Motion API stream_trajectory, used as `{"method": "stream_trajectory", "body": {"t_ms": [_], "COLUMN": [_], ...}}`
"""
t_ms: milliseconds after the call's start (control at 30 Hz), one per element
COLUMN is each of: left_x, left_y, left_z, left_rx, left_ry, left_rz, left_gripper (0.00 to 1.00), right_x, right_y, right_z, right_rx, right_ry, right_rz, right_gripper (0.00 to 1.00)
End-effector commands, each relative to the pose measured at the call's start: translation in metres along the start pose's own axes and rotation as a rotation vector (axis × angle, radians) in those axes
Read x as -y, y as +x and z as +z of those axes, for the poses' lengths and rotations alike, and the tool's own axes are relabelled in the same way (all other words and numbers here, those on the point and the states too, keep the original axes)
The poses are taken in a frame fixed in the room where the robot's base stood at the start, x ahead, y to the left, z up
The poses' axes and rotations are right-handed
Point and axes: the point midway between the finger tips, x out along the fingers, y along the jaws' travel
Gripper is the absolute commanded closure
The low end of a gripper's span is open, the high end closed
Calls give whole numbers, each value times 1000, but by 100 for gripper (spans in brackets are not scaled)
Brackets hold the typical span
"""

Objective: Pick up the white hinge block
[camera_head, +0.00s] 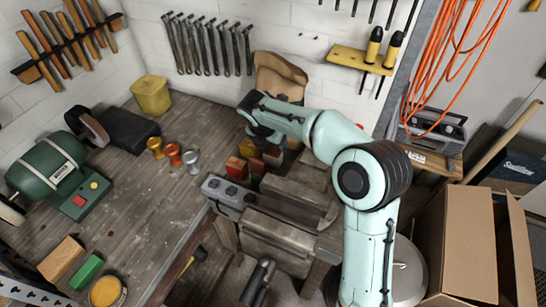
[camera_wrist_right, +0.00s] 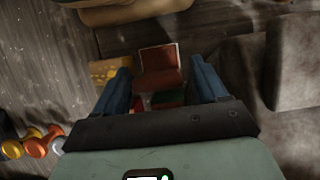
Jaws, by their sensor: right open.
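I cannot make out a white hinge block for certain in either view. A small group of blocks stands on the bench beside the vise (camera_head: 290,200). It includes a red block (camera_head: 235,167), a yellow block (camera_head: 248,148) and a green block, partly hidden by my right gripper (camera_head: 264,138). In the right wrist view my right gripper (camera_wrist_right: 162,82) is open, its blue fingers apart. Between them show a red block (camera_wrist_right: 160,62) with pale edges and a green block (camera_wrist_right: 170,97). A yellow block (camera_wrist_right: 104,70) is beside the left finger. My left gripper is not in view.
A grey socket box (camera_head: 228,193) sits at the bench edge near the blocks. A green grinder (camera_head: 60,175) and a yellow bin (camera_head: 151,95) are further left.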

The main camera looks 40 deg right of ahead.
Motion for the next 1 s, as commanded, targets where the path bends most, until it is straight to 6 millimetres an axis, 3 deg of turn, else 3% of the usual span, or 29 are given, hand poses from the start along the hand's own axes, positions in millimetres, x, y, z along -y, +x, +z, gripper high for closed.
{"method": "stream_trajectory", "body": {"t_ms": [233,533,567,767,1000], "left_x": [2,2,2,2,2], "left_y": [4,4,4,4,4], "left_z": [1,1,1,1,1], "left_rx": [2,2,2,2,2], "left_ry": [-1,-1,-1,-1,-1], "left_rz": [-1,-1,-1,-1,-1], "left_gripper": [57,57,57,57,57], "right_x": [-1,-2,-2,-2,-2], "right_y": [38,43,43,43,41], "right_z": [-3,-3,-3,-3,-2], "right_rx": [-2,0,0,0,1], "right_ry": [-1,-1,-1,-1,0], "right_rz": [-4,0,-1,0,1], "right_gripper": [28,28,31,96,98]}}
